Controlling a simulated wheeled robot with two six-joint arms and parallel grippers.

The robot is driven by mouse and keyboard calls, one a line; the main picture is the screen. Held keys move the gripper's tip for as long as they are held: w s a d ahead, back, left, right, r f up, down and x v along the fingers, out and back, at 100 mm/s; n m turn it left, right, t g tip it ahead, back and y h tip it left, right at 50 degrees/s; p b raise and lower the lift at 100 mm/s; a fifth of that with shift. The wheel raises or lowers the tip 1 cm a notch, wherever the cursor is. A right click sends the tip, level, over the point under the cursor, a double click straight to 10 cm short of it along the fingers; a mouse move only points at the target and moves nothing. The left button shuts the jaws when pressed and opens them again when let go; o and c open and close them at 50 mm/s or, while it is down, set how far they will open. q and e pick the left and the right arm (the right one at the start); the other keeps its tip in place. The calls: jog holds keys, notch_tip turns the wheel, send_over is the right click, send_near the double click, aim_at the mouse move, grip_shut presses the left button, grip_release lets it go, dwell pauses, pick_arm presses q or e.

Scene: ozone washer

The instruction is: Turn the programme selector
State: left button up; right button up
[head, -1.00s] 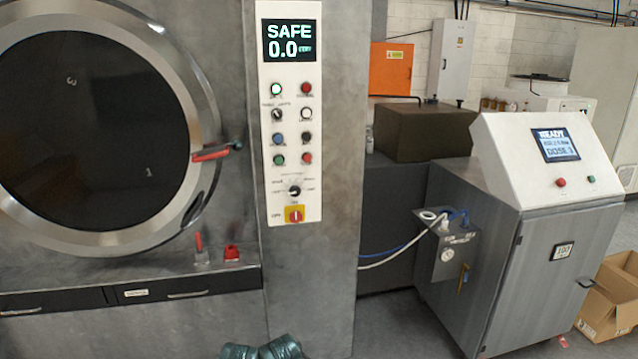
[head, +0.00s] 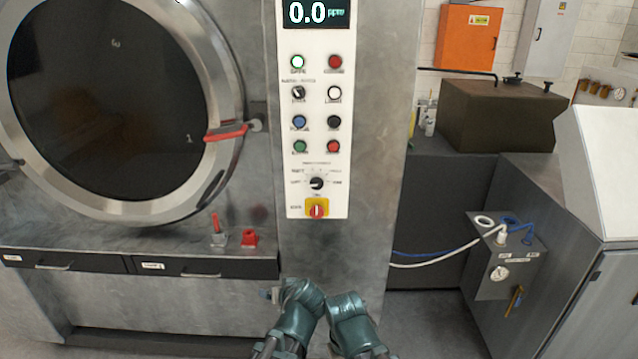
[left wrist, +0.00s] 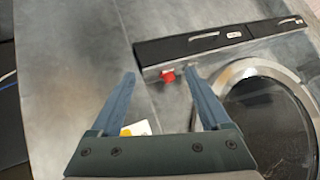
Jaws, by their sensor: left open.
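The programme selector (head: 317,183), a black rotary knob with small labels around it, sits low on the white control panel (head: 342,120), just above a yellow plate with a red switch (head: 317,208). Its pointer is too small to read surely. In the left wrist view my left gripper (left wrist: 159,74) is open and empty, its fingers apart in front of the steel front. The yellow plate (left wrist: 135,129) shows between its finger bases; the selector is hidden there. In the head view my teal arm parts are at the bottom centre, below the panel. I cannot make out my right gripper.
The round washer door (head: 205,140) with its red handle (head: 226,132) is left of the panel. A red piece (head: 249,238) stands on the ledge above the drawers (head: 190,268). Lamps and buttons line the panel above the selector. A grey cabinet (head: 560,280) is at right.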

pick_arm(q)
jog(key=w+d+r+t+h, duration=0.1)
jog(key=w+d+r+t, duration=0.2)
jog(key=r, duration=0.2)
jog(key=w+d+r+m+t+h+p, duration=0.1)
jog(key=w+d+r+t+h, duration=0.1)
jog(key=r, duration=0.4)
jog(key=w+d+r+t+h+p, duration=0.1)
jog(key=w+d+r+t, duration=0.3)
jog(key=w+r, duration=0.2)
jog(key=shift+d+m+t+h, duration=0.25)
jog(key=shift+m+t+h, duration=0.05)
jog(key=shift+h, duration=0.1)
pick_arm(e)
notch_tip(320, 180, up, 2)
jog(key=shift+r, duration=0.25)
pick_arm(q)
jog(key=shift+w, duration=0.1)
